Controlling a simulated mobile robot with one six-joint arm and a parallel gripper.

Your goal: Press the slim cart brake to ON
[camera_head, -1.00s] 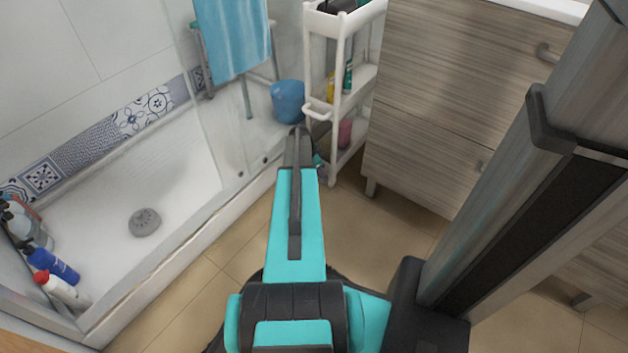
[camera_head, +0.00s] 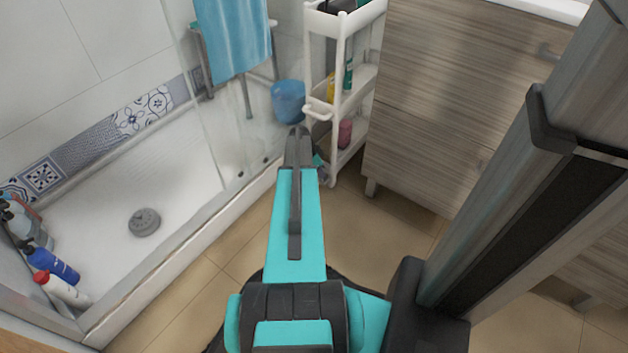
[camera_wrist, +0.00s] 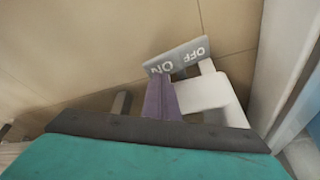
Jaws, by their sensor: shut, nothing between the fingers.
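The slim white cart (camera_head: 342,92) stands between the shower and the wood-grain cabinet. In the wrist view, its grey brake pedal (camera_wrist: 184,55) sits on a white mount (camera_wrist: 207,92) near the tan floor. The pedal bears ON at its left end and OFF at its right, both upside down in the picture. My gripper (camera_wrist: 163,82) shows as a purple tip, shut and empty. The tip is at the ON end; I cannot tell whether it presses on the pedal. In the head view my arm hides the pedal and most of the gripper.
The shower tray edge (camera_head: 190,255) runs left of my arm, with a glass panel above it. A blue bucket (camera_head: 288,102) stands behind the gripper area. The cabinet (camera_head: 430,120) is close on the cart's right. Bottles stand on the cart shelves.

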